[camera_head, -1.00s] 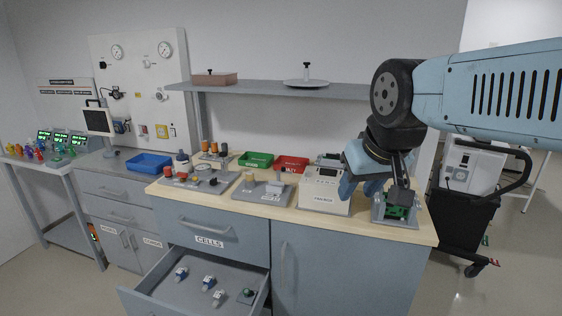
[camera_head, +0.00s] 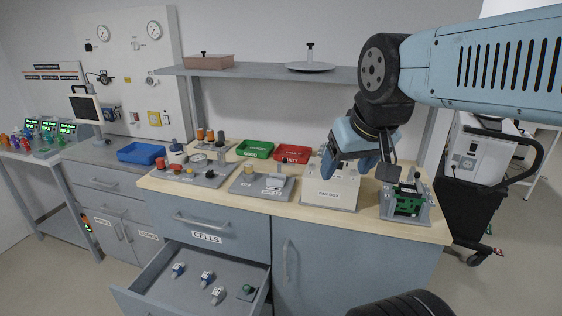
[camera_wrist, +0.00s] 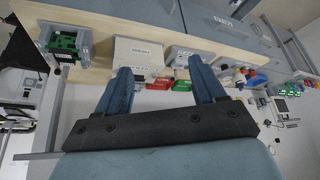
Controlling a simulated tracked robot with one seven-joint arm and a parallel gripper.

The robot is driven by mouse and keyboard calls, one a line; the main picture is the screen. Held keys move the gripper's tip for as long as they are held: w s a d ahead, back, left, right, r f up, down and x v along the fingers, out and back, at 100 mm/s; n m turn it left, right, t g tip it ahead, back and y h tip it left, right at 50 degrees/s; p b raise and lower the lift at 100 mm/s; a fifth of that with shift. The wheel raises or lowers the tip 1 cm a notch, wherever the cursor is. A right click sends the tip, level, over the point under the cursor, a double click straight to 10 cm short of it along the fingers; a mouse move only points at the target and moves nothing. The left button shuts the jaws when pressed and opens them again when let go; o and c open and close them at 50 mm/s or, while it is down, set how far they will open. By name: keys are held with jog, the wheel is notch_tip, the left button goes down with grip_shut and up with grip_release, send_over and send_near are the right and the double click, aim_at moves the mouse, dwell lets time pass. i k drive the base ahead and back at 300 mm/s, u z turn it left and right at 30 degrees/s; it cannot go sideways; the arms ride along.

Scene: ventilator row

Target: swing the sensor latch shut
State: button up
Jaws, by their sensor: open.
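A green circuit board fixture (camera_head: 408,203) stands on a grey plate at the right end of the counter. It also shows at the upper left of the wrist view (camera_wrist: 65,42). A small dark upright part rises behind the board; I cannot make out which part is the latch or how it stands. My gripper (camera_head: 352,168) is above the counter, left of the fixture and over the white box. In the wrist view its two blue fingers (camera_wrist: 163,84) are apart with nothing between them. It is clear of the fixture.
The white box (camera_head: 331,189) stands just left of the fixture. A grey plate with small parts (camera_head: 250,182), a red tray (camera_head: 293,153) and a green tray (camera_head: 255,149) lie farther left. A shelf (camera_head: 270,73) runs above. The cells drawer (camera_head: 180,287) is open below.

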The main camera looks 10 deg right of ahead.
aim_at(285, 160)
jog(key=u, duration=1.3)
jog(key=i, duration=0.1)
jog(key=z, duration=3.05)
jog(key=k, duration=0.9)
jog(key=u, duration=1.3)
jog(key=i, duration=1)
jog(key=u, duration=0.05)
